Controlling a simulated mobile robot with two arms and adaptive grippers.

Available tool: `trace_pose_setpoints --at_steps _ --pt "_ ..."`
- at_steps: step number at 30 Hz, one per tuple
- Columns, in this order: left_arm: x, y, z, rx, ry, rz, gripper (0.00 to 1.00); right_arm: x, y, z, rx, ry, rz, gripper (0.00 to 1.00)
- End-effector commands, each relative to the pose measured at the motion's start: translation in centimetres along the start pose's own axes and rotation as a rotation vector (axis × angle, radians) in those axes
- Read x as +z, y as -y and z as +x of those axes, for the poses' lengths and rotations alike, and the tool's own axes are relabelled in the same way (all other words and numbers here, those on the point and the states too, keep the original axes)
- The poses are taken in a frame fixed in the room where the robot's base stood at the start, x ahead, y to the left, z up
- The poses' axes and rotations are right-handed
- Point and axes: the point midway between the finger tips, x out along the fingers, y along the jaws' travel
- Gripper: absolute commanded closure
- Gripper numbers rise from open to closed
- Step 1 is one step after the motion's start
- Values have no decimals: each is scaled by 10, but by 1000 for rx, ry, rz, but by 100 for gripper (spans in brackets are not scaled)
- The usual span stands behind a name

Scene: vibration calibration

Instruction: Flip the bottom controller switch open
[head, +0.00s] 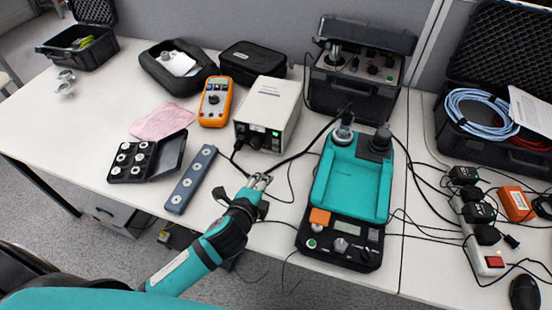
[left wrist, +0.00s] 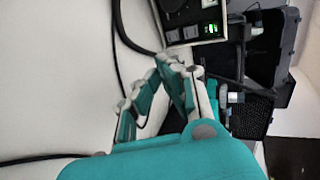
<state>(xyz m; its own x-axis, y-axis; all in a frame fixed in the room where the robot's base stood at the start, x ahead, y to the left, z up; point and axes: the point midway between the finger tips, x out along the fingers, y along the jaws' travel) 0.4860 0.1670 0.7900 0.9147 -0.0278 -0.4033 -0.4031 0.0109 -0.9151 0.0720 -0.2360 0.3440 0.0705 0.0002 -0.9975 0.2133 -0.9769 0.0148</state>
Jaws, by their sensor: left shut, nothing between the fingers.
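My left gripper (head: 260,181) is shut and empty, above the table in front of the white controller box. In the left wrist view its fingers (left wrist: 174,63) come together at the tips, pointing toward the box's front. The fingertips look apart from the panel. My right gripper is not in view.
A teal-topped device (head: 352,185) stands right of the gripper, with black cables between. A blue-grey bar (head: 190,180), black case of discs (head: 133,160) and orange meter (head: 215,101) lie to the left. A power strip (head: 490,262) with a red switch lies far right.

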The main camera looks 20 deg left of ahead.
Motion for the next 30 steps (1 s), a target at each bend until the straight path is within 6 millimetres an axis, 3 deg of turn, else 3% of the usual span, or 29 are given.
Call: trace_pose_setpoints --at_steps 9,15,21,30 --pt "0 1 70 -2 0 0 100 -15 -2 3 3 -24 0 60" --pt "0 8 100 -2 0 0 100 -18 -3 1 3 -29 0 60" --pt "-1 12 114 -1 -1 0 100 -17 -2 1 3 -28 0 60" --pt "0 12 115 -1 -1 1 100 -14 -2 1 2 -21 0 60"
